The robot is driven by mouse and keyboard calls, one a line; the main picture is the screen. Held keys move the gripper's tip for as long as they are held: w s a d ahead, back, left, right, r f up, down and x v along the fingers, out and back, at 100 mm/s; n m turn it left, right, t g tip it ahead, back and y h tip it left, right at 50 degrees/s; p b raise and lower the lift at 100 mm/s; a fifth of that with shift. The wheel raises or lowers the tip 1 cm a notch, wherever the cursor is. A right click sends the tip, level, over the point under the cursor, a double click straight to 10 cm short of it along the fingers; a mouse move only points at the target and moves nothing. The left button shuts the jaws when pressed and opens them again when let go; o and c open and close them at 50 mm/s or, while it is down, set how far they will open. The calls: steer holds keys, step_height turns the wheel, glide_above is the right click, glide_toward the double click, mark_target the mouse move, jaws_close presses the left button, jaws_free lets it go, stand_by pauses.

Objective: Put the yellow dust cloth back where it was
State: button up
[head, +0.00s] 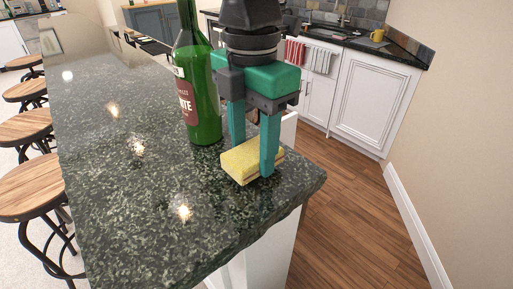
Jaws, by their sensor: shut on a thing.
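A yellow cloth (239,164), thick and block-like, is at the near right corner of the dark granite counter (150,215). My gripper (253,160) comes down from above with its teal fingers on either side of the cloth and is shut on it. The nearer finger hides part of the cloth's right end. The cloth appears at or very near the counter top; I cannot tell whether it touches.
A green bottle (199,95) stands upright close to the left of my gripper. The counter is clear to the left and front. Wooden stools (22,190) line its left side. A white cabinet (367,95) and open wood floor (335,200) are to the right.

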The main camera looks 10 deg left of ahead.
mark_target(248, 149)
steer(key=shift+a+f, duration=0.1)
steer(key=shift+f, duration=0.55)
steer(key=shift+f, duration=0.1)
steer(key=o, duration=1)
step_height(248, 149, up, 10)
steer(key=shift+r, duration=0.1)
steer(key=shift+a+r, duration=0.1)
steer(key=shift+r, duration=0.2)
steer(key=shift+r, duration=0.1)
steer(key=shift+w+a+r, duration=0.15)
steer(key=shift+a+r, duration=0.05)
steer(key=shift+r, duration=0.05)
